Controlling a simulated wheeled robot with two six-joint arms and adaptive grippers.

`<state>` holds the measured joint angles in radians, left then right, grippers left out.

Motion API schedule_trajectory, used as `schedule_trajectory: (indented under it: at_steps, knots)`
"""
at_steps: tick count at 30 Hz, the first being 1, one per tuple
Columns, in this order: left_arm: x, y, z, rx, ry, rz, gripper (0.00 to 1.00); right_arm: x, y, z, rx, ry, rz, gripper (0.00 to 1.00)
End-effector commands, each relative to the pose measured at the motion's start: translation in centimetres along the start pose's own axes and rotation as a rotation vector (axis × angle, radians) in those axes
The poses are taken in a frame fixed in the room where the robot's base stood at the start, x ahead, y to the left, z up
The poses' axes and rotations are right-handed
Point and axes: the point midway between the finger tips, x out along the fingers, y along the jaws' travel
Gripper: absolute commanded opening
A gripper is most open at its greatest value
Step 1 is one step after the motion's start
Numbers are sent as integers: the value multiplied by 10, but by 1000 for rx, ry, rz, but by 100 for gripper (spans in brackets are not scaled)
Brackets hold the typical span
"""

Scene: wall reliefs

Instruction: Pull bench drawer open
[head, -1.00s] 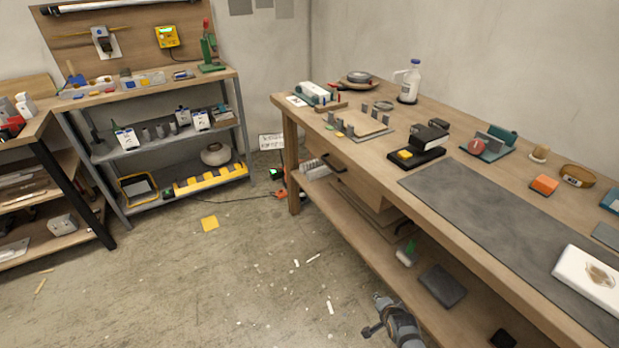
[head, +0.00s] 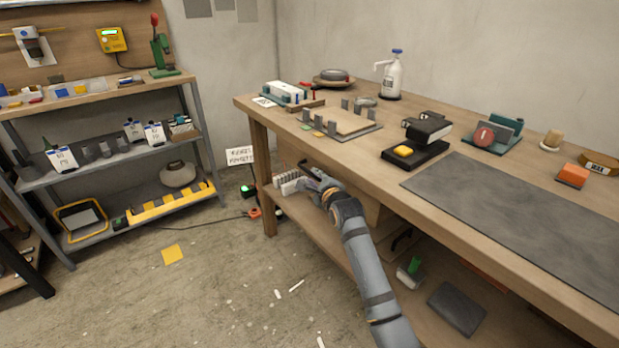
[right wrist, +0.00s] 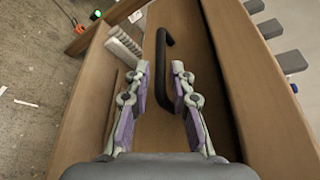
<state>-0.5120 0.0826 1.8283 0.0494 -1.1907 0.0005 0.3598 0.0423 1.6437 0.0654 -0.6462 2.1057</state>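The bench drawer front (right wrist: 190,25) is a wooden panel under the bench top, with a black bar handle (right wrist: 161,75). The handle also shows as a small dark bar in the head view (head: 309,168). My right gripper (right wrist: 161,68) is open, with the handle bar between its two fingers and no clear grip on it. In the head view my right gripper (head: 318,184) is just below and beside the handle, partly hiding the drawer front. The drawer looks shut. My left gripper is not in view.
The wooden bench top (head: 390,165) overhangs the drawer. A grey ribbed block (head: 287,183) sits on the lower shelf close to my right gripper. A bench leg (head: 262,180) stands left of it. The floor (head: 220,300) in front is mostly clear.

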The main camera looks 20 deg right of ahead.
Motion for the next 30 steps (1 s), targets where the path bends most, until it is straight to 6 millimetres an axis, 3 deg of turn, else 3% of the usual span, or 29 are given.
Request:
schedule_trajectory:
  at_steps: [3, 9, 17, 23, 30]
  knots:
    - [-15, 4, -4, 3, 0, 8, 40, 23, 1, -1, -1, 0, -1, 22]
    - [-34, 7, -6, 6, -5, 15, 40, 42, 1, -1, -1, 0, 0, 22]
    - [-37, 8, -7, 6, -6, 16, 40, 44, 0, 0, -2, 0, 0, 22]
    - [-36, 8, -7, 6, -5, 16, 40, 44, 0, 0, -2, 1, 0, 0]
    - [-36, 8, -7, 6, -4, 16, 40, 44, 1, -1, -2, 1, 1, 0]
